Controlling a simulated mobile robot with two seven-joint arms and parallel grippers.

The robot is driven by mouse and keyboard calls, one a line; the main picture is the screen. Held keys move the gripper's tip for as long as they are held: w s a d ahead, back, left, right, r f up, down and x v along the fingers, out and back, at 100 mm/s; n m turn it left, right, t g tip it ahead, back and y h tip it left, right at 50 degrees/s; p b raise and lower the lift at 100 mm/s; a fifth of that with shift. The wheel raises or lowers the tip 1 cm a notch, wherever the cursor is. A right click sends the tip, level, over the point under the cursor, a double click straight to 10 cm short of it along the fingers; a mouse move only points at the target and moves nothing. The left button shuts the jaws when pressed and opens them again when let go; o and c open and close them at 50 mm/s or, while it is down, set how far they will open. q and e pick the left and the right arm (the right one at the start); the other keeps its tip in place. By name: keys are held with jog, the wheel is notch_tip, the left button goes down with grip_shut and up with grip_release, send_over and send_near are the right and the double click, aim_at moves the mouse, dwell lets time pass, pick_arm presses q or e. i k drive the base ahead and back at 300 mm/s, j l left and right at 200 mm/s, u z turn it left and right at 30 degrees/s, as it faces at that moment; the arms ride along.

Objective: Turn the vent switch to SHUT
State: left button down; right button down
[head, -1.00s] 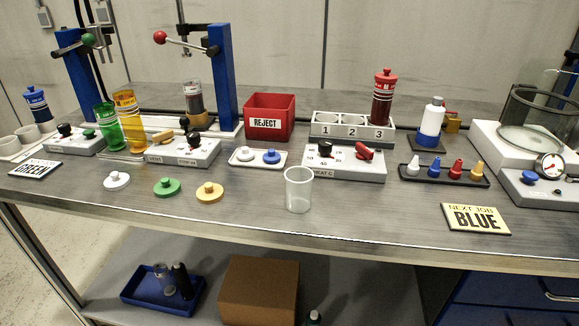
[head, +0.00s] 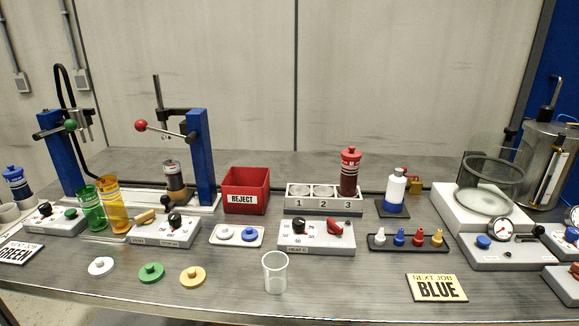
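I cannot make out any label reading vent or SHUT. A grey control box (head: 515,262) in front of the glass chamber (head: 490,183) carries a dial gauge (head: 501,230), a blue knob (head: 483,242) and a small dark switch (head: 507,254). A second box at the right edge, partly cut off, carries a blue knob (head: 571,234) and part of a gauge. A metal drum (head: 552,155) with a sight tube stands behind it. Which of these is the vent switch, and its setting, I cannot tell. Neither gripper is in view.
A clear cup (head: 275,272) stands near the front edge. A yellow BLUE sign (head: 436,288) lies right of it. A tray of coloured nozzles (head: 408,241), a heater box (head: 317,239) and a red REJECT bin (head: 245,190) stand further back. The bench front between cup and sign is clear.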

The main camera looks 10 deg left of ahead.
aim_at(146, 218)
jog(key=j+u, duration=0.15)
jog(key=u, duration=1.05)
jog(key=i+j, duration=0.1)
jog(key=j, duration=0.15)
